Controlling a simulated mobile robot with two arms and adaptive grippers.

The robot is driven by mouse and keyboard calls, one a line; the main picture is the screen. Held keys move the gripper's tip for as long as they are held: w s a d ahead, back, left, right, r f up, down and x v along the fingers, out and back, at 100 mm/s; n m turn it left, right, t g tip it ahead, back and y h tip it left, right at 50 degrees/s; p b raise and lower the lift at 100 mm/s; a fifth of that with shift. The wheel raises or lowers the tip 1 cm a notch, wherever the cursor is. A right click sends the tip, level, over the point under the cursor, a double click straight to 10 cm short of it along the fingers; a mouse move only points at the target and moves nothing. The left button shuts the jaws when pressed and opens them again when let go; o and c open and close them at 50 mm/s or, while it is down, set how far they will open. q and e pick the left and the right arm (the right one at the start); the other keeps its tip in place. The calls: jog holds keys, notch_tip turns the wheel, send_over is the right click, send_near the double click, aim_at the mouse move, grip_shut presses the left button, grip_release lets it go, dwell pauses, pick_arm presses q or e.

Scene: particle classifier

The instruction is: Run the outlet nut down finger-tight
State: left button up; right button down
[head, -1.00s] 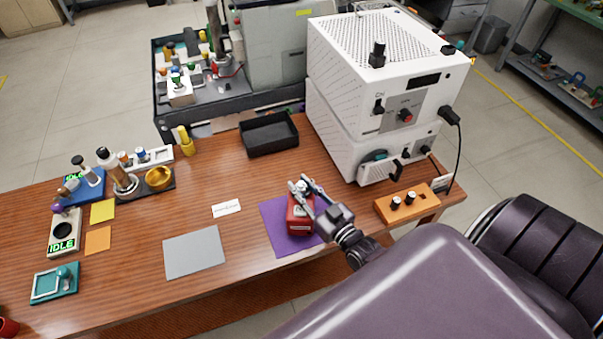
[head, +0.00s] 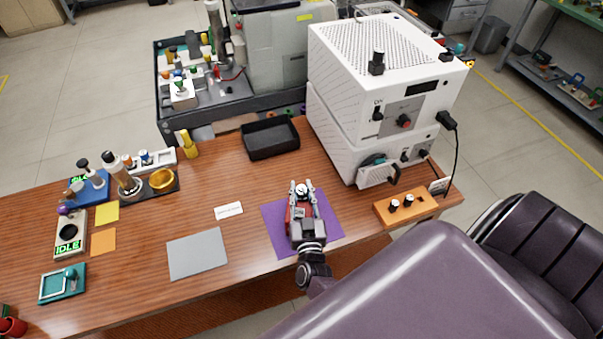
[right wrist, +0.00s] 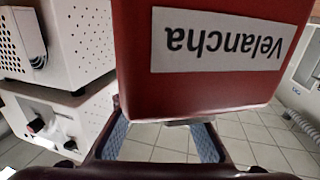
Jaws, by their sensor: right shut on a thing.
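A red block-shaped body (head: 290,214) stands on the purple mat (head: 329,224), with a small pale round part, seemingly the outlet nut (head: 301,190), on its top. My right gripper (head: 302,188) comes in from the front, over the red body, with its fingers on either side of the nut; it is shut on it. In the right wrist view the red body (right wrist: 210,85) shows a label reading "Velancha" upside down. A pale metal edge shows between the finger pads (right wrist: 162,135); the nut's threads are hidden. My left gripper is not in view.
A white two-part machine (head: 345,130) stands right of the mat, with an orange knob box (head: 418,214) in front of it. A black tray (head: 270,149) lies behind, a grey sheet (head: 198,254) to the left. The table between the tray and mat is clear.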

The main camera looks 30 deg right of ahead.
jog(key=shift+w+r, duration=0.1)
jog(key=shift+r, duration=0.1)
jog(key=c, duration=1.6)
grip_release()
jog(key=shift+f, duration=0.1)
jog(key=shift+n+t+y, duration=0.3)
jog(key=shift+y, duration=0.1)
